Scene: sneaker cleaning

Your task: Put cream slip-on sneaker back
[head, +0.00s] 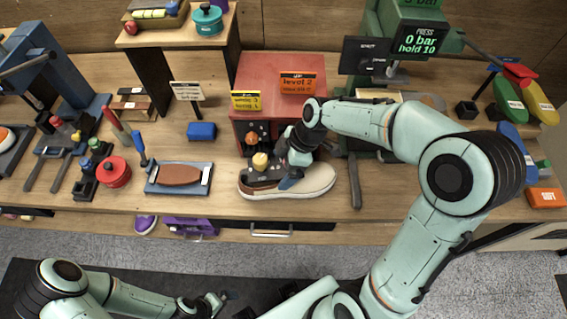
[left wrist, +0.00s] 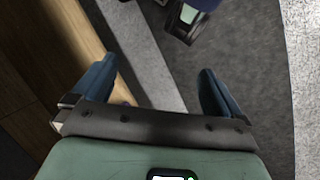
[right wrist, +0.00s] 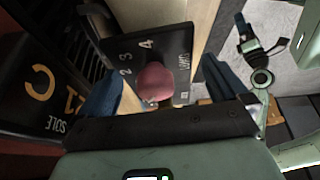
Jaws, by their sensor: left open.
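A cream slip-on sneaker (head: 318,185) lies lengthwise on the bench near its front edge, before a red machine (head: 282,75). My right gripper (head: 285,180) hangs over its middle, and a black panel and my wrist hide part of its upper. In the right wrist view the right gripper (right wrist: 162,85) has its blue fingers wide apart. A pinkish knob (right wrist: 155,82) on a black numbered panel (right wrist: 160,50) shows between them, apart from both. I cannot tell whether the fingers touch the sneaker. My left gripper (head: 217,299) is open and empty, low before the bench; it also shows in the left wrist view (left wrist: 155,85).
A blue tray with a brown sole-shaped piece (head: 180,174) lies left of the sneaker. A green machine (head: 410,45) and coloured sole shapes (head: 510,98) stand right. Some bare bench shows at right.

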